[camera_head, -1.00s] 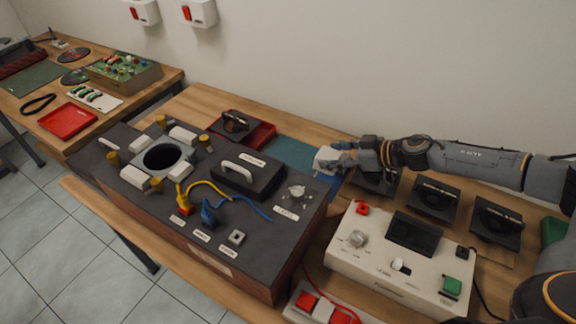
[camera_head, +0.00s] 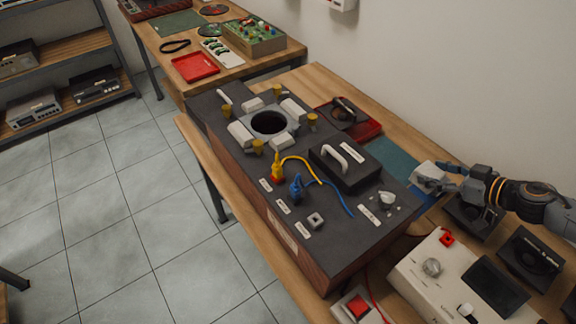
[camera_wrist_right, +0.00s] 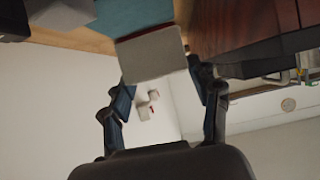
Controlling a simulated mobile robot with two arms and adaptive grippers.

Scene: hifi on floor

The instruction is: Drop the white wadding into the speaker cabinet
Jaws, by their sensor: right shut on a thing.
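The white wadding (camera_head: 428,175) is a small pale block at the right of the head view. My right gripper (camera_head: 440,180) is shut on it, above the back edge of the bench, right of the cabinet. In the right wrist view the wadding (camera_wrist_right: 152,55) sits between the fingers of my right gripper (camera_wrist_right: 163,80). The speaker cabinet (camera_head: 225,165) is a long dark box lying on the bench, with a round black opening (camera_head: 269,123) in its top. The gripper is well apart from that opening. My left gripper is out of view.
Pale blocks and yellow posts ring the opening. A black handled lid (camera_head: 345,165) and blue and yellow leads lie on the cabinet top. A red tray (camera_head: 365,130) and teal mat (camera_head: 392,160) lie behind. A white control box (camera_head: 445,283) stands at lower right.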

